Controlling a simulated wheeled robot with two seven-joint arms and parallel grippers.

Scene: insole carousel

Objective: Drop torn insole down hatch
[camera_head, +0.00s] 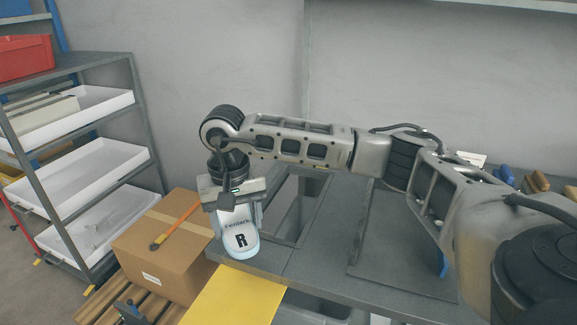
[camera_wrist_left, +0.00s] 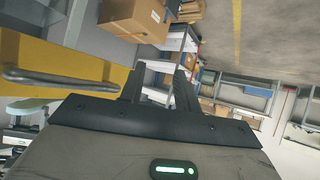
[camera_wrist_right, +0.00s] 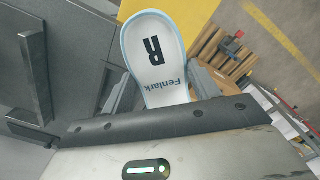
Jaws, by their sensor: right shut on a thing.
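My right gripper (camera_head: 241,222) is shut on a white insole (camera_head: 241,241) with a pale blue edge, marked "Fenlark" and a black R. The right wrist view shows the insole (camera_wrist_right: 153,60) sticking out between the fingers. I see no tear on its visible part; the end inside the jaws is hidden. The insole hangs above the front left corner of the grey bench (camera_head: 335,281). A rectangular opening (camera_head: 300,207) in the bench lies just right of the gripper; I cannot tell whether it is the hatch. My left gripper (camera_wrist_left: 160,88) is open and empty, shown only in its wrist view.
A cardboard box (camera_head: 165,262) with an orange-handled tool (camera_head: 175,228) on it stands left of the bench. A rack with white trays (camera_head: 92,176) is at the far left. A dark plate (camera_head: 404,250) is on the bench.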

